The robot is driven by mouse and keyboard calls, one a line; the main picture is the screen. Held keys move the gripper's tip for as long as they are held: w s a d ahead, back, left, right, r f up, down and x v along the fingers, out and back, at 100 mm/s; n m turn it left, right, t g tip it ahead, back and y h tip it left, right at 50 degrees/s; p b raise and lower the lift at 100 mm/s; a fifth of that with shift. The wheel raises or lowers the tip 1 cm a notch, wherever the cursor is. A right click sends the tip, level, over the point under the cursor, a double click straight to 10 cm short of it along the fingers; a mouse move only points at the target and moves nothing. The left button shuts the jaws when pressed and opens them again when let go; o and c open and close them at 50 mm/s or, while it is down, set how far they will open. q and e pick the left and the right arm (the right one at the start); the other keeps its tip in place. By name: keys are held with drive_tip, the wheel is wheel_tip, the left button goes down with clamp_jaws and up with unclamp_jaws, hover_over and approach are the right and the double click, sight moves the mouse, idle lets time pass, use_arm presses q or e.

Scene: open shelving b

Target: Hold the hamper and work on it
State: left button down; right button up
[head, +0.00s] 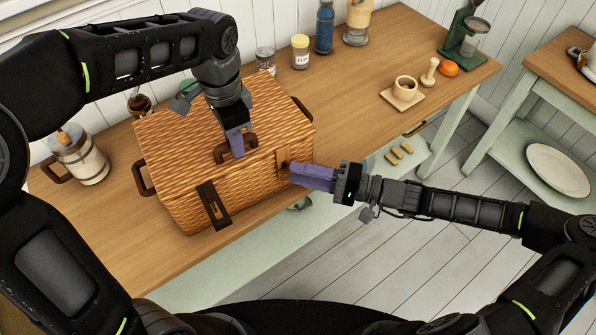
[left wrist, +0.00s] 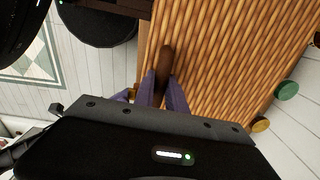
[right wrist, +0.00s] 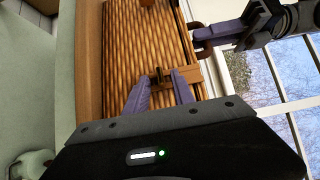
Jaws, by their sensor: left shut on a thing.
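The wicker hamper (head: 185,195) stands on the wooden counter with its lid down. My left gripper (head: 237,152) is shut on the brown handle (head: 222,153) at the lid's front; the handle (left wrist: 164,60) also shows between its fingers in the left wrist view. My right gripper (head: 293,173) is at the hamper's front right, beside a tan fastening (head: 283,157). In the right wrist view its fingers (right wrist: 163,76) stand apart on either side of a small dark peg; contact cannot be told. A dark strap (head: 213,204) lies on the front left.
Jars and a blue bottle (head: 324,28) stand behind the hamper. A lidded jar (head: 78,158) is close on its left. The counter (head: 350,100) between is clear.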

drive_tip(key=shift+w+a, duration=0.1)
drive_tip(key=shift+a, duration=0.4)
clamp_jaws()
idle(0.3)
